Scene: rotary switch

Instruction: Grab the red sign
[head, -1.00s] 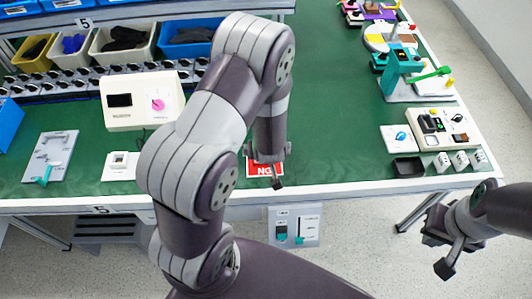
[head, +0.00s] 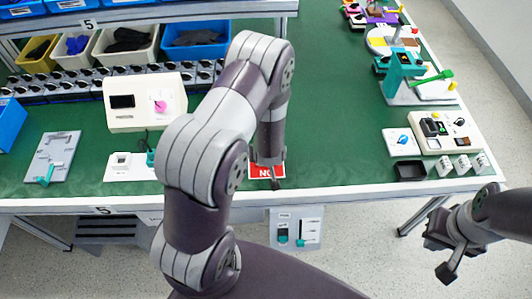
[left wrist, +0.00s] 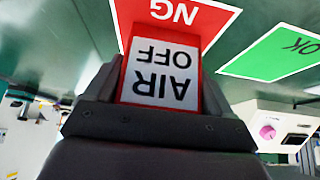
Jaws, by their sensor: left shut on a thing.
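The red sign (left wrist: 165,80) carries a white label reading "AIR OFF", upside down in the left wrist view. My left gripper (left wrist: 150,112) is shut on it, with dark fingers on both sides of its lower part. In the head view my left gripper (head: 268,172) hangs over the red NG mat (head: 262,171) at the table's front edge, and the sign itself is hidden there. The NG mat (left wrist: 188,18) also shows behind the sign in the left wrist view. My right gripper (head: 445,258) is open and empty, off the table at lower right.
A green OK mat (left wrist: 275,52) lies beside the NG mat. A white box with a pink knob (head: 145,103) and a grey plate (head: 52,157) are at left. A switch panel (head: 296,228) hangs below the front edge.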

